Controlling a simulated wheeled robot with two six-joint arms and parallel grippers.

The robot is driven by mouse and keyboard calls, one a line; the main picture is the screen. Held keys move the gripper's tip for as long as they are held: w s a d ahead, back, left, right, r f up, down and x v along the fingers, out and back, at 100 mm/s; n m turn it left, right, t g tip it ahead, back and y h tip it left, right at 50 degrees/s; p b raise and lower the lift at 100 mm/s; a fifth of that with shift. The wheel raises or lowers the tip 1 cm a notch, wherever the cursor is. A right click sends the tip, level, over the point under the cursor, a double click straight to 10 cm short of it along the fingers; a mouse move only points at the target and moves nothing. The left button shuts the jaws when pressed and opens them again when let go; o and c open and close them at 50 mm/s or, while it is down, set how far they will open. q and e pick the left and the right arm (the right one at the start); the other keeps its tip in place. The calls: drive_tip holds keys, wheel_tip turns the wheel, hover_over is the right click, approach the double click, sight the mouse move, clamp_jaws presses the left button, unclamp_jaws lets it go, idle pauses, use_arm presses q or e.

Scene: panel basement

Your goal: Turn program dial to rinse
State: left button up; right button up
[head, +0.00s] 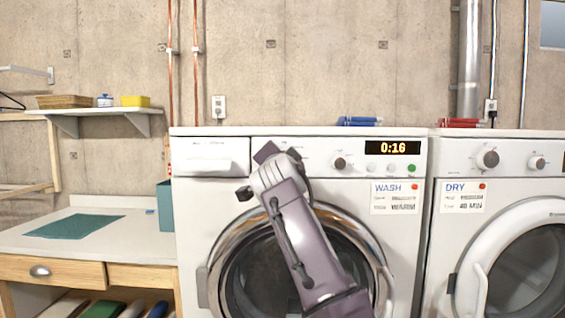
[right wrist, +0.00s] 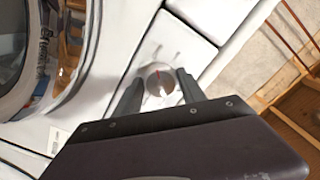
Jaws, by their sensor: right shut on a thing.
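The washer (head: 210,215) stands in the middle of the head view, with a wash label (head: 395,197) on its front. In the right wrist view, the program dial (right wrist: 160,78) is a round grey knob with a red pointer mark, on the white control panel. My right gripper (right wrist: 161,84) has one finger on each side of it and is shut on it. In the head view my right gripper (head: 268,156) is at the left part of the washer's panel and hides the dial. The printed program marks are too small to read. My left gripper is not in view.
A second dark knob (head: 339,163), a display reading 0:16 (head: 392,148) and a green button (head: 411,168) are to the right on the panel. The dryer (head: 450,230) stands close on the right. A counter (head: 140,245) is on the left.

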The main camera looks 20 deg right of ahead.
drive_tip(key=o, duration=1.3)
drive_tip(key=shift+f, duration=0.1)
drive_tip(key=shift+o, duration=0.2)
drive_tip(key=b+v, duration=0.4)
drive_tip(key=v, duration=0.5)
